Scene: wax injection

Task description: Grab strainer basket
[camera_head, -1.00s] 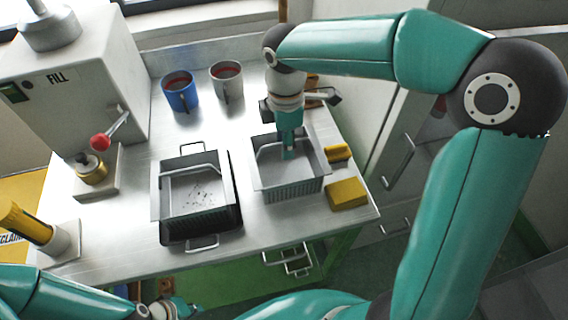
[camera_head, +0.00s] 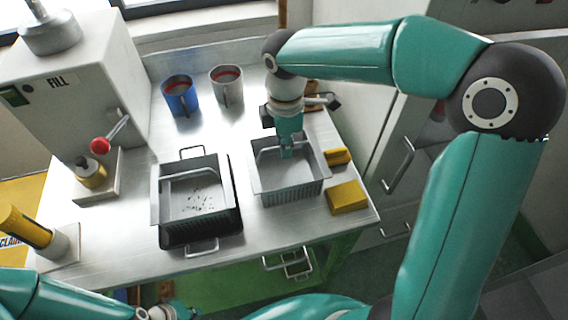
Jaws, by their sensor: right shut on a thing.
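A grey ribbed strainer basket (camera_head: 306,188) stands on the right part of the metal table. A similar grey basket (camera_head: 163,204) with dark specks inside sits in a dark tray (camera_head: 238,215) with wire handles, to its left. My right gripper (camera_head: 286,153) points down into the right basket at its handle and is shut on it; the fingertips are small and partly hidden. The basket appears to rest on the table. My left gripper (camera_head: 168,309) shows only in part at the bottom edge, away from both baskets, and its jaws cannot be made out.
A blue mug (camera_head: 180,98) and a grey mug (camera_head: 228,90) stand at the back of the table (camera_head: 120,235). Two yellow blocks (camera_head: 346,197) lie right of the basket. The FILL machine (camera_head: 75,100) with its red-knobbed lever (camera_head: 101,145) stands at left.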

